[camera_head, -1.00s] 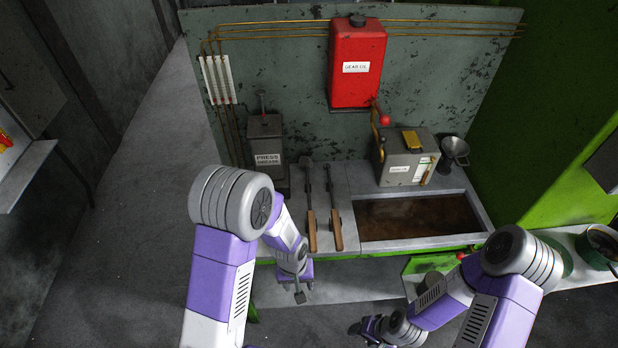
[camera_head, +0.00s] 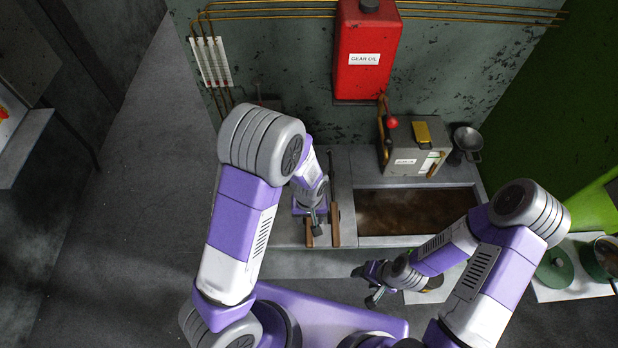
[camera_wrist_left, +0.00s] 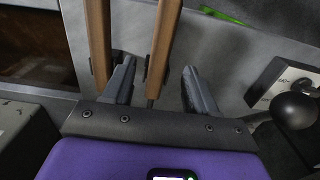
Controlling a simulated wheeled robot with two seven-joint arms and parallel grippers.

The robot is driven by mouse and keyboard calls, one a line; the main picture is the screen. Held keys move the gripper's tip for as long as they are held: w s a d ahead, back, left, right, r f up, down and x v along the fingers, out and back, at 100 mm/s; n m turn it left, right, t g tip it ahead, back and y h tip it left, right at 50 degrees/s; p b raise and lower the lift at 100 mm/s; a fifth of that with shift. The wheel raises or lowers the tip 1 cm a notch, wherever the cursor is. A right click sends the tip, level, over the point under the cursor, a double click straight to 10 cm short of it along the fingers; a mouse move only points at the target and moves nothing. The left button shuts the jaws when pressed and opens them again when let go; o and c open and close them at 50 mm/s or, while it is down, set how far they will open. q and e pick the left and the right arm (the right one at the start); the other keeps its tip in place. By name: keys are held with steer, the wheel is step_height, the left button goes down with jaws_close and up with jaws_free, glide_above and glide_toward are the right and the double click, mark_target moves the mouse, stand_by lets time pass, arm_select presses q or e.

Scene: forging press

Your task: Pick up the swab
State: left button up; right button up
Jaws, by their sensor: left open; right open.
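Two long tools with wooden handles lie side by side on the bench; I cannot tell which is the swab. In the head view the left handle (camera_head: 309,236) and right handle (camera_head: 334,226) show below my left gripper (camera_head: 315,222), which hides part of them. In the left wrist view my open left gripper (camera_wrist_left: 158,85) has one handle (camera_wrist_left: 164,40) lined up between its fingers. The other handle (camera_wrist_left: 99,40) is outside, beside the left finger. Whether a finger touches either is unclear. My right gripper (camera_head: 370,287) is open and empty, in front of the bench.
A trough of brown liquid (camera_head: 415,212) lies right of the tools. Behind it stand a grey box (camera_head: 407,158) and a metal cup (camera_head: 467,142). A red gear oil tank (camera_head: 366,55) hangs on the back panel. The press grease box is mostly hidden behind my left arm.

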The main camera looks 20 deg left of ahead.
mark_target(309, 223)
arm_select(q)
steer(key=f, duration=0.4)
steer(key=shift+w+f, duration=0.15)
steer(key=shift+w, duration=0.05)
steer(key=shift+c, duration=0.3)
jaws_close()
